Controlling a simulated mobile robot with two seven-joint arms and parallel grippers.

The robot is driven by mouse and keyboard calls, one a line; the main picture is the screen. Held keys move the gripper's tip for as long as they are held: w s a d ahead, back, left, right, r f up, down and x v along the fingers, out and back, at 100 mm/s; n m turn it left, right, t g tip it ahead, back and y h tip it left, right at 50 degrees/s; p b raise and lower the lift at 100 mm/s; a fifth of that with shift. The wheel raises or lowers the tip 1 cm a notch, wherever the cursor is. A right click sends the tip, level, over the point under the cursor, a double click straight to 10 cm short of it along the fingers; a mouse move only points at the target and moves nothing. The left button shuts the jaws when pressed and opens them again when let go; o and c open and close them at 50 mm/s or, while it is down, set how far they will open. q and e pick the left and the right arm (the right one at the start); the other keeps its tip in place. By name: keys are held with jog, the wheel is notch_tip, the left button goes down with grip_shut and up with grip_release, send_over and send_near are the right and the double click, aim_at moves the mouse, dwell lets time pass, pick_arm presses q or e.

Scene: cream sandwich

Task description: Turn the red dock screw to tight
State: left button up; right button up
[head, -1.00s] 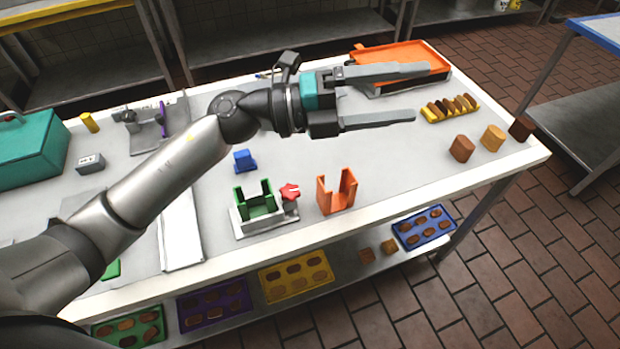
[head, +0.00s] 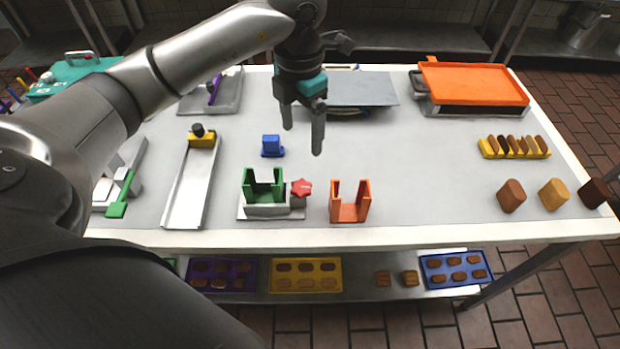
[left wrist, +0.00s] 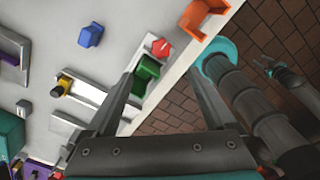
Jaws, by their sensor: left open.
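The red dock screw (head: 301,188) is a star-shaped knob at the right end of a grey dock base (head: 272,212) near the table's front edge. A green U-shaped holder (head: 263,186) stands on that base. In the left wrist view the red screw (left wrist: 161,47) and green holder (left wrist: 147,69) show between my open fingers. My left gripper (head: 302,140) points down, open and empty, above and behind the screw, apart from it. Whether the screw is tight cannot be told. A small dark gripper, seemingly my right one (left wrist: 273,70), shows over the floor, its jaws unclear.
An orange U-shaped holder (head: 350,206) stands just right of the screw. A blue block (head: 272,146) sits behind the dock. A metal rail (head: 188,188) with a yellow slider lies to the left. An orange tray (head: 474,84) is at the back right.

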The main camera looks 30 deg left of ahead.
aim_at(303, 185)
pick_arm(q)
notch_tip(303, 185, down, 15)
jog(key=shift+r, duration=0.15)
dwell(0.4)
jog(key=c, duration=1.4)
